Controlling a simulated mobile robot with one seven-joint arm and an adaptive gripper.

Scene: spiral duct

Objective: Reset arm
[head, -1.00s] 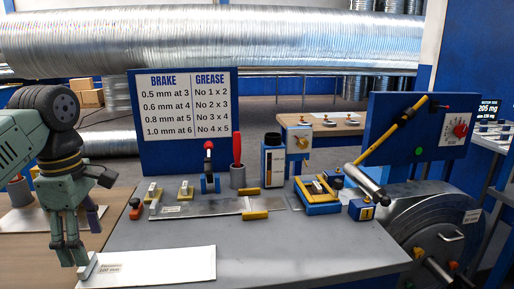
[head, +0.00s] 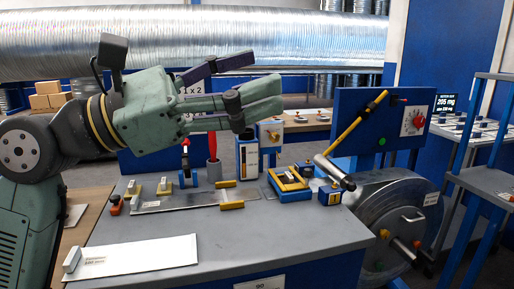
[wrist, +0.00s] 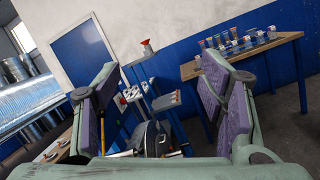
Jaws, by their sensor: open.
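My gripper (head: 262,80) is raised in the head view, level and pointing right, above the back of the grey workbench (head: 270,243). Its fingers are apart with nothing between them. In the wrist view the purple-padded fingers of my gripper (wrist: 160,100) stand wide open, facing the far room.
A white plate (head: 140,254) lies at the bench's front left. Several small tools, a red-handled tool (head: 212,146) and a blue block with yellow parts (head: 290,183) stand farther back. A blue panel with a yellow lever (head: 362,120) and a metal coil (head: 380,215) are at right.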

